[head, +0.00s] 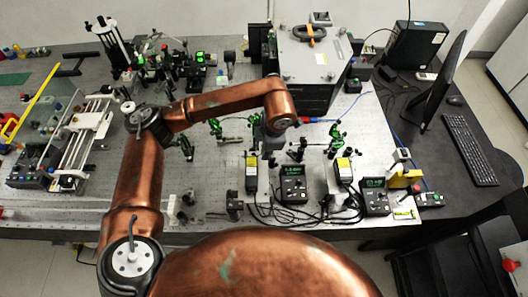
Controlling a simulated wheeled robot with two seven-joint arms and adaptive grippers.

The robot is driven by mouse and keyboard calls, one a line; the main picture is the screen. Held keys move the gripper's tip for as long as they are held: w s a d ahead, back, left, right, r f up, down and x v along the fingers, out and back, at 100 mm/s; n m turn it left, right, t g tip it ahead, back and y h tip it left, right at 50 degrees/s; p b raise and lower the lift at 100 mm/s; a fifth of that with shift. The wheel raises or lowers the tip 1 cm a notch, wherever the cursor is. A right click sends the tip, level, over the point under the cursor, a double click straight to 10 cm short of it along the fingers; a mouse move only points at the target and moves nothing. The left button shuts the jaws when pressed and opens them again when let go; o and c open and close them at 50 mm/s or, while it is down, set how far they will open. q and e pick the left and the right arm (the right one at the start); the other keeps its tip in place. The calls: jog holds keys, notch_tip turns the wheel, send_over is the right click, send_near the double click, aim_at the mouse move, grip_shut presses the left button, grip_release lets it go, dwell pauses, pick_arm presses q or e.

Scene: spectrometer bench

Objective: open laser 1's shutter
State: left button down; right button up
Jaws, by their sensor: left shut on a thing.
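Two small black lasers with yellow labels stand on the optical bench: a left laser (252,173) and a right laser (343,170). I cannot read which is laser 1. My left gripper (262,146) reaches down just beyond the far end of the left laser. It is shut on a small part there, which the gripper and wrist hide. I cannot see whether that part is the shutter, nor how the shutter stands. A controller with a green display (293,183) sits right of the left laser. Another controller (374,195) sits right of the right laser. My right gripper is out of view.
Green-lit optic mounts (334,138) stand close to my left gripper. A large grey instrument box (312,60) is behind it. Black cables (290,213) lie along the front edge. A monitor (444,80) and a keyboard (469,149) are on the right desk.

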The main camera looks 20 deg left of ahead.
pick_arm(q)
jog(key=shift+w+d+f+y+b, duration=0.15)
jog(key=shift+y+b, duration=0.15)
jog(key=shift+y, duration=0.4)
jog(key=c, duration=2)
grip_release()
jog(key=shift+f, duration=0.1)
jog(key=shift+r, duration=0.2)
jog(key=v, duration=1.1)
jog(key=shift+d+r, duration=0.25)
jog(key=shift+r, duration=0.05)
